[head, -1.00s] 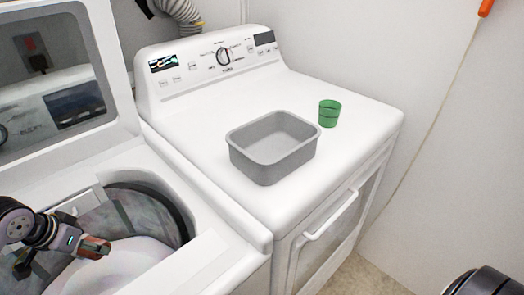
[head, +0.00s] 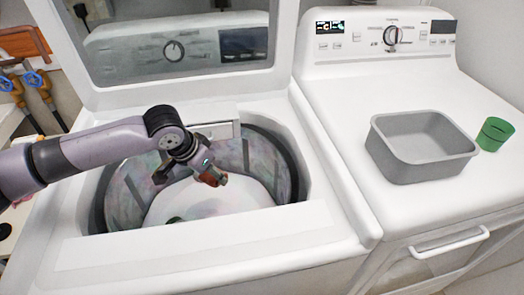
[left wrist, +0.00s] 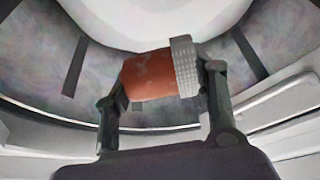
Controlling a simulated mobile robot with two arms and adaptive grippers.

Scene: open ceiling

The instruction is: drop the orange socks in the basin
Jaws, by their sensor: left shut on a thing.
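My left gripper (head: 207,177) is above the open drum of the washer in the head view. It is shut on the orange socks (left wrist: 148,75), a rolled orange bundle with a grey ribbed band at one end in the left wrist view. In the head view only a small orange-red part of the socks (head: 210,179) shows. The basin (head: 392,165) is a grey rectangular tub on top of the dryer, to the right of the washer, well apart from the gripper. My right gripper is not in view.
The washer's lid (head: 110,65) stands open behind the drum. The washer's rim (head: 200,240) surrounds my gripper. A green cup (head: 494,135) stands just right of the basin. The dryer top (head: 345,130) is otherwise clear.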

